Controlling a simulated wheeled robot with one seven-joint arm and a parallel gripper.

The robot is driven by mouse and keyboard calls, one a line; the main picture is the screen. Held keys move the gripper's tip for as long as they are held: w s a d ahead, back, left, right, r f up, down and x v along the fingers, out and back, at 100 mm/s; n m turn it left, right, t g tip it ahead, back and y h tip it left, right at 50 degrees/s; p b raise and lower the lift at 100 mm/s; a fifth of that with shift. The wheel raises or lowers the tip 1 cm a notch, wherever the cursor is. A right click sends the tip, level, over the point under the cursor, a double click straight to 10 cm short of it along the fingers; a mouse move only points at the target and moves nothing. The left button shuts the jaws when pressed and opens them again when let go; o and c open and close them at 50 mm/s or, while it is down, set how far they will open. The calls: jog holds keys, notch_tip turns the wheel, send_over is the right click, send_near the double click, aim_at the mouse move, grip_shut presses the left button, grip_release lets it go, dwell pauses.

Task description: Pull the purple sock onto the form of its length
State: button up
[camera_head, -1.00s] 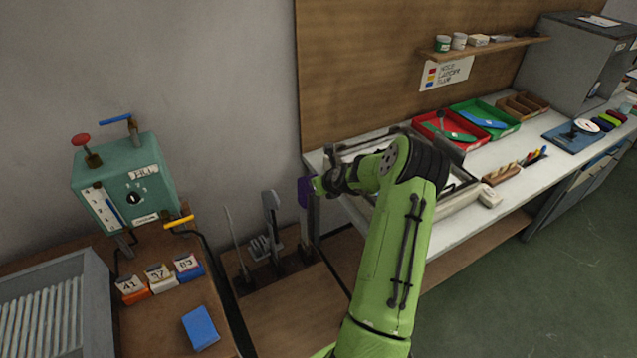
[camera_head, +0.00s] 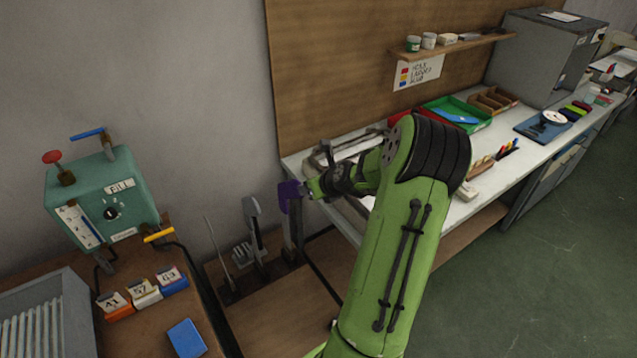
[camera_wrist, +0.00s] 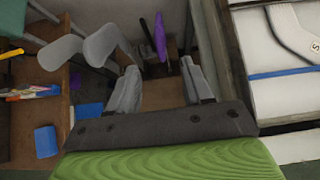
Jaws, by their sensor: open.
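The purple sock (camera_head: 290,197) is over the top of the rightmost upright form (camera_head: 294,236) in the head view; the form's lower part shows bare below it. The sock shows as a narrow purple strip in the wrist view (camera_wrist: 160,36), seen from above. My gripper (camera_head: 309,189) is just right of the sock in the head view. In the wrist view its two fingers (camera_wrist: 160,85) are spread with nothing between them, and the sock is beyond the fingertips. Another grey form (camera_head: 252,220) stands left of the sock and carries no sock.
A thin rod (camera_head: 218,250) stands left of the forms. A teal machine (camera_head: 95,205) and number blocks (camera_head: 143,290) are at the left. The white worktable (camera_head: 297,162) with trays is right of the forms, close to my arm.

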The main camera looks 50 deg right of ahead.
jog(key=v, duration=0.4)
jog(key=shift+s, duration=0.1)
dwell(0.4)
